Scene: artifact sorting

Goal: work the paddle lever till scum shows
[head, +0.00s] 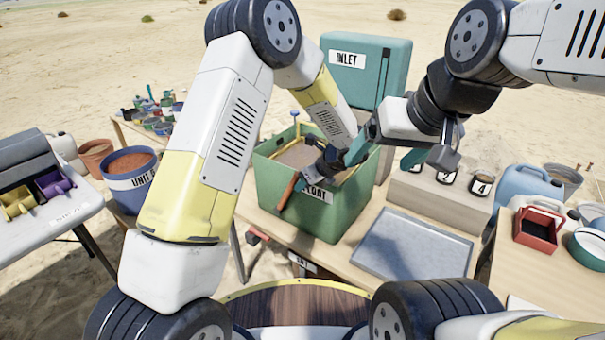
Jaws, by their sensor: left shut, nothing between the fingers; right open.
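The green tank (270,190), its label partly hidden and reading "LOAT", stands on the table in the middle. It holds a grey-brown, fairly even surface (293,156); no distinct scum layer can be made out. An orange-red lever handle (289,190) slants across the tank's front left rim. A yellow upright piece with a blue top (295,125) rises at the back rim. My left gripper (318,171) is shut and empty over the tank, close to the handle; contact cannot be told. My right gripper (429,158) is open and empty, right of the tank.
A teal "INLET" box (345,55) stands behind the tank. Numbered cups (447,174) sit on a block to the right. A grey tray (408,245) lies empty in front. A red bin (537,228) and blue can (525,184) are at right, a soil-filled blue pot (128,188) at left.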

